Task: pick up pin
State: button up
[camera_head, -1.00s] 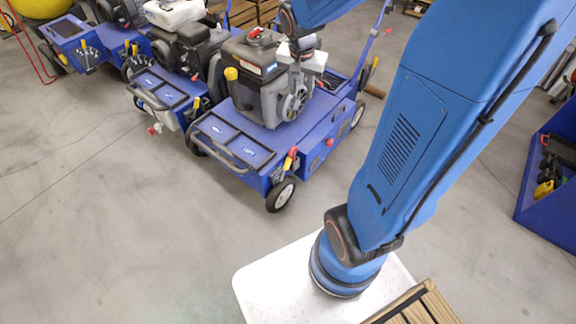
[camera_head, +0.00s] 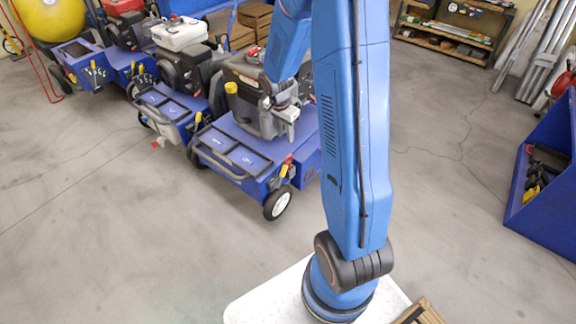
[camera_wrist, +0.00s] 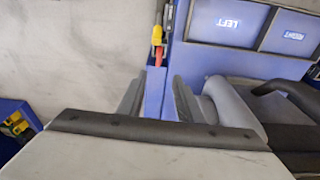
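A small red-and-yellow piece (camera_head: 286,166), perhaps the pin, sits at the front corner of the nearest blue aerator (camera_head: 262,142), above its wheel. In the wrist view this piece (camera_wrist: 158,45) is upright, just beyond the fingertips at the aerator's edge. My gripper (camera_head: 288,116) hangs over the aerator deck beside its engine. In the wrist view my gripper (camera_wrist: 157,95) has its two dark fingers apart, with blue metal visible between them. I see nothing held. The far end of the red part merges with the blue edge, so contact cannot be told.
More aerators (camera_head: 172,98) stand in a row to the left. A blue bin (camera_head: 545,185) with tools is at right, and shelves (camera_head: 455,28) are at the back. The engine (camera_head: 245,95) is close beside my gripper. The grey floor in front is open.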

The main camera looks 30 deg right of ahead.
send_near(289, 156)
jog(key=f, duration=0.3)
jog(key=w+d+f, duration=0.1)
jog(key=f, duration=0.1)
jog(key=shift+f, duration=0.1)
notch_tip(289, 156, down, 3)
jog(key=shift+s+d+f, duration=0.15)
jog(key=shift+d+f, duration=0.05)
jog(key=shift+f, duration=0.05)
jog(key=shift+d+f, duration=0.15)
jog(key=shift+f, duration=0.7)
jog(key=shift+c, duration=0.6)
grip_shut()
